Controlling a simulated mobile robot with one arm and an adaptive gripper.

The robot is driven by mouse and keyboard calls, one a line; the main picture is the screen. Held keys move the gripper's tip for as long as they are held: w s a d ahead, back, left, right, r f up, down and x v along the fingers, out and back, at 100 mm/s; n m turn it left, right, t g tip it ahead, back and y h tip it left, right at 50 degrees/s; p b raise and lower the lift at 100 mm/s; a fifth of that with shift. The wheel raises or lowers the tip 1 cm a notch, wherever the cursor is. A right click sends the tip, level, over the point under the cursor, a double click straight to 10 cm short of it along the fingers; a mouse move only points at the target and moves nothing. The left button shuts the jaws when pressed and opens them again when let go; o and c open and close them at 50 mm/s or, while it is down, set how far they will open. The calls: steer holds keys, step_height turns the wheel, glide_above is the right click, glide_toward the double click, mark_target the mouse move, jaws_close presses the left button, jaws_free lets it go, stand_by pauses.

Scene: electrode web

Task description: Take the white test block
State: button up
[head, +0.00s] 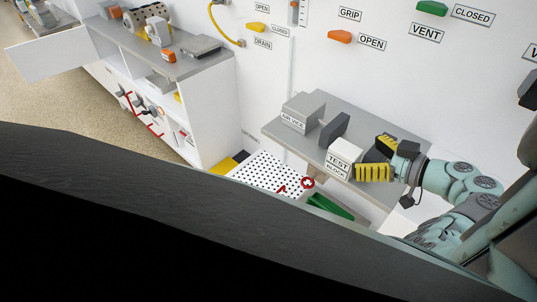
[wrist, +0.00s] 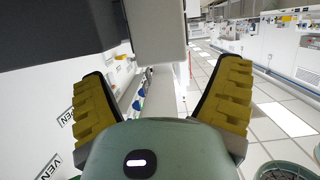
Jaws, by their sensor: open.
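The white test block (head: 340,160) stands on a grey shelf, with its "TEST BLOCK" label facing the camera in the head view. My gripper (head: 366,157) is open just to the right of the block, its yellow ribbed fingers pointing toward it. In the wrist view my gripper (wrist: 163,75) has its two yellow fingers wide apart. A white block (wrist: 158,35), apparently the test block, shows beyond and between the fingertips, with nothing gripped. Exact clearance to the fingers cannot be told.
A dark grey upright block (head: 334,129) stands close behind the test block. Below are a white perforated tray (head: 268,172) and a green piece (head: 330,207). A wall with labelled handles rises behind.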

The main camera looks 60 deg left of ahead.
mark_target(347, 148)
steer(key=x, duration=0.1)
steer(key=p+x, duration=0.1)
steer(key=x, duration=0.2)
steer(key=shift+s+a+r, duration=0.15)
steer(key=shift+s+r, duration=0.05)
steer(key=shift+s, duration=0.15)
steer(key=shift+s+a+f+p, duration=0.1)
steer(key=shift+a+f+p, duration=0.2)
steer(key=shift+a, duration=0.25)
steer(key=c, duration=1.3)
steer(key=shift+c, duration=0.4)
steer(key=shift+r, duration=0.2)
